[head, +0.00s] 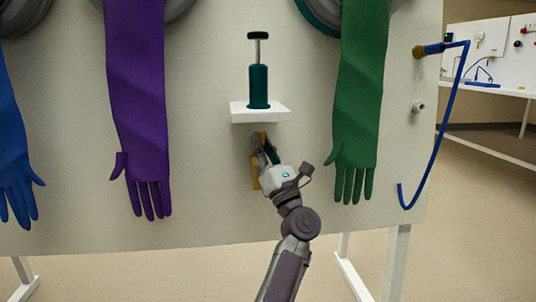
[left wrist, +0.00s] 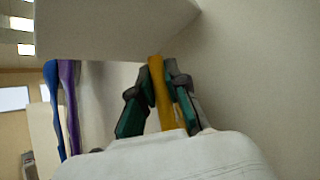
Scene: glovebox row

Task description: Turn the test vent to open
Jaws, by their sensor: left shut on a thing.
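A yellow lever (head: 255,178), which looks like the handle of the test vent, is on the pale panel below a small white shelf. In the head view it hangs roughly upright and is partly hidden by my left gripper (head: 263,150). In the left wrist view the yellow lever (left wrist: 159,95) runs between the two dark and teal fingers of my left gripper (left wrist: 160,78), which is shut on it. The valve body behind the lever is hidden. My right gripper is not in view.
A white shelf (head: 261,112) with a teal pump-like cylinder (head: 258,86) juts out just above my gripper. A green glove (head: 360,90) hangs close on the right, a purple glove (head: 138,90) and a blue one (head: 14,165) on the left. A blue hose (head: 447,120) loops at the panel's right edge.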

